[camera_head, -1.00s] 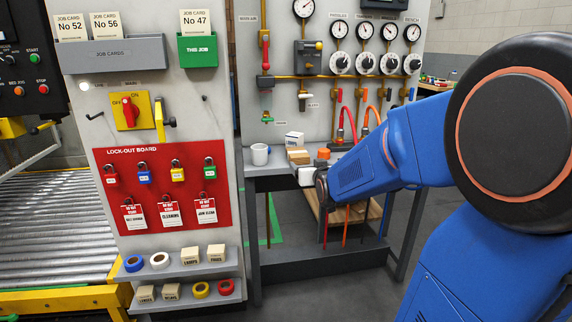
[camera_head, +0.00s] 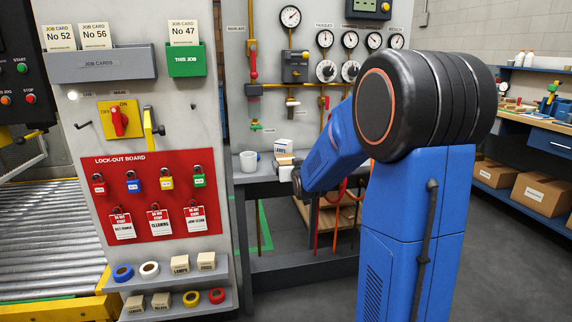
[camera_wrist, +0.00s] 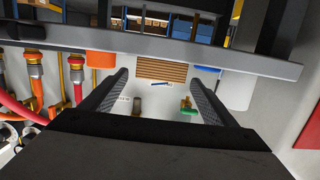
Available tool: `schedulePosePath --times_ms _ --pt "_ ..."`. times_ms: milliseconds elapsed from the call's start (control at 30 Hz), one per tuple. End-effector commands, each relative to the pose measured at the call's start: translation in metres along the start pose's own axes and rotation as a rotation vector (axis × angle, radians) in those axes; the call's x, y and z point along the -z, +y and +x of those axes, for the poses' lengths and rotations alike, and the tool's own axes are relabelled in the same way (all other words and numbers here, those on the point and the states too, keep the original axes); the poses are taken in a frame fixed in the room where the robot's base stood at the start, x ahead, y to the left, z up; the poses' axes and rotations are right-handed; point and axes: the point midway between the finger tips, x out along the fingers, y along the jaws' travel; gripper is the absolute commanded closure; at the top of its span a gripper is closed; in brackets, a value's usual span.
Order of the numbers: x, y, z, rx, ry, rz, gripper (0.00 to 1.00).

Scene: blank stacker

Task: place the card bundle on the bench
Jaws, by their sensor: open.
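The card bundle (camera_wrist: 162,71), a brown striped stack, shows between and beyond my fingertips in the wrist view. It seems to sit on the bench (camera_wrist: 262,66), just at its front edge; that view is upside down. In the head view a small tan part of the bundle (camera_head: 284,161) shows above the grey bench (camera_head: 258,179). My gripper (camera_wrist: 158,82) is open, its two dark fingers apart, one to each side of the bundle. In the head view my arm hides much of the gripper, and the fingers are hard to make out.
An orange object (camera_wrist: 100,59) is on the bundle's other side. The gauge panel (camera_head: 270,105) with valves and hoses rises behind.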

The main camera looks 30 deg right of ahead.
Motion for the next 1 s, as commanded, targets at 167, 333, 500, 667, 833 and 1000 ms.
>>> schedulePosePath --times_ms 167,333,500,667,833,1000 --pt "0.0 0.0 0.013 0.0 0.0 0.0 0.2" --pt "-0.001 0.0 0.018 0.0 0.0 0.0 0.2" --pt "-0.005 0.0 0.032 0.0 0.0 0.0 0.2" --pt "-0.009 0.0 0.052 0.0 0.0 0.0 0.2" --pt "-0.008 0.0 0.067 0.0 0.001 0.0 0.2" --pt "-0.008 0.0 0.067 0.0 0.001 0.0 0.2"
